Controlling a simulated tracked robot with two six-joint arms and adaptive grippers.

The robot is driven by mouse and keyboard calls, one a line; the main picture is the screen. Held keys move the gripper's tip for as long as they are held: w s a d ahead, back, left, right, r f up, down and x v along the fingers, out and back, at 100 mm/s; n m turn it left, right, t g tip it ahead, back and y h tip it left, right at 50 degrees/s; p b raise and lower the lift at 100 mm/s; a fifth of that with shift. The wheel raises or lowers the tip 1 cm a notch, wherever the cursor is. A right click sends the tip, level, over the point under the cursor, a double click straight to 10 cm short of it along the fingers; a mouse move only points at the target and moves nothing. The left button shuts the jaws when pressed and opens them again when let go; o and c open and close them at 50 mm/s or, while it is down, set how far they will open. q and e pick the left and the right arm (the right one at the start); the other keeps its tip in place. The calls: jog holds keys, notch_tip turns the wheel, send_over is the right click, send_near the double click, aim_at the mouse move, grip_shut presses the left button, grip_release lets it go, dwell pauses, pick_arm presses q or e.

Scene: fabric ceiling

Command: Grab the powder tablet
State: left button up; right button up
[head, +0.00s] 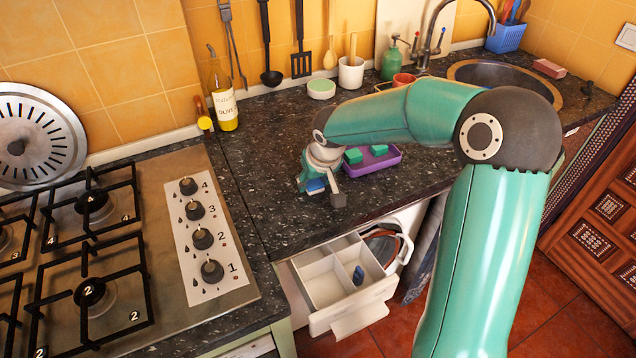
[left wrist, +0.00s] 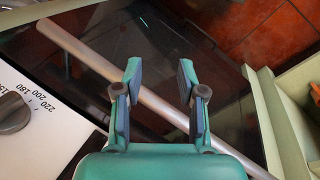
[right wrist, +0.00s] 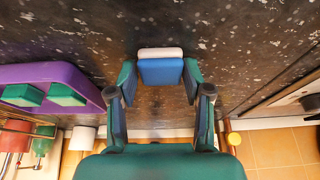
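The powder tablet is a small block, blue with a white layer. It is between the fingertips of my right gripper (head: 322,188), low over the dark counter. A purple tray (head: 385,161) with green tablets (head: 353,156) is just beside the gripper. My left gripper (left wrist: 159,85) is open and empty near a metal bar (left wrist: 110,72); it is not visible in the head view.
Below the counter, a white detergent drawer (head: 325,288) is pulled out, with a small blue thing (head: 358,275) in its right compartment. The gas stove (head: 130,250) is at left.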

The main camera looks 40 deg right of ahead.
jog(key=c, duration=0.4)
jog(key=shift+r, duration=0.15)
